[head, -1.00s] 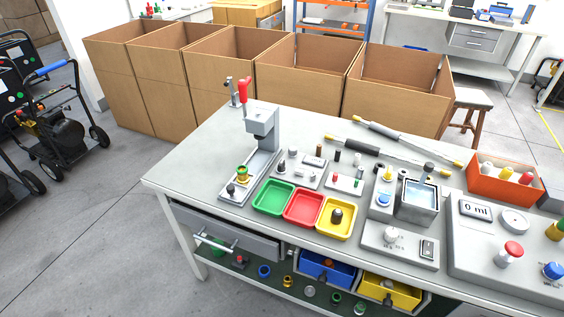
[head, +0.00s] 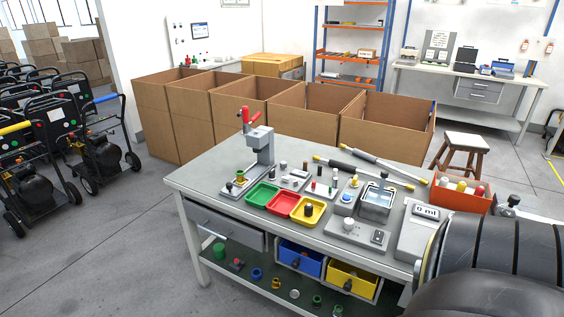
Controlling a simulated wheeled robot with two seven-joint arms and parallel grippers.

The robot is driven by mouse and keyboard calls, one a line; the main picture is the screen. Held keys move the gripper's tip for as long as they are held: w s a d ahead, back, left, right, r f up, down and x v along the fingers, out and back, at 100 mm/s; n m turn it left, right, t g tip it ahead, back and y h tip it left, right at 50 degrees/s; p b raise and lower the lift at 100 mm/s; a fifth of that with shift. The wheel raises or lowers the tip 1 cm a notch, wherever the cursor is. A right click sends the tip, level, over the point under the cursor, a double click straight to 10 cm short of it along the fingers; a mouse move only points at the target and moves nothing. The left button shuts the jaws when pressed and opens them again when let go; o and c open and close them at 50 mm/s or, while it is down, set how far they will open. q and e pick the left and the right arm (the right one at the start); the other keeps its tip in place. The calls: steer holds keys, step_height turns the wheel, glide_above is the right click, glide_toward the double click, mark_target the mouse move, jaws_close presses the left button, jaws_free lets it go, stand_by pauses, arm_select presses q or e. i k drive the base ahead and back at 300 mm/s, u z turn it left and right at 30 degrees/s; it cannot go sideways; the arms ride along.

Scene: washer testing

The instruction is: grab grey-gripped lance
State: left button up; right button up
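Two lances lie side by side, slanting across the back of the workbench (head: 285,209). The rear lance (head: 372,157) has a grip that looks grey and yellow ends. The front lance (head: 345,166) has a darker, near-black grip and yellow ends. They are close together but appear apart, and nothing covers the rear one. Neither gripper is in view. A large dark arm link of mine fills the lower right and hides the bench's right end.
Open cardboard boxes (head: 240,105) stand behind the bench. Near the lances are a water basin (head: 376,203), an orange bin (head: 459,194) and a press stand (head: 260,150). Green, red and yellow trays (head: 309,211) sit in front. A stool (head: 463,152) stands behind on the right.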

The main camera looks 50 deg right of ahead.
mark_target(372, 160)
steer(key=u, duration=0.1)
steer(key=i, duration=1.45)
steer(key=z, duration=1.2)
steer(key=i, duration=0.9)
steer(key=z, duration=1)
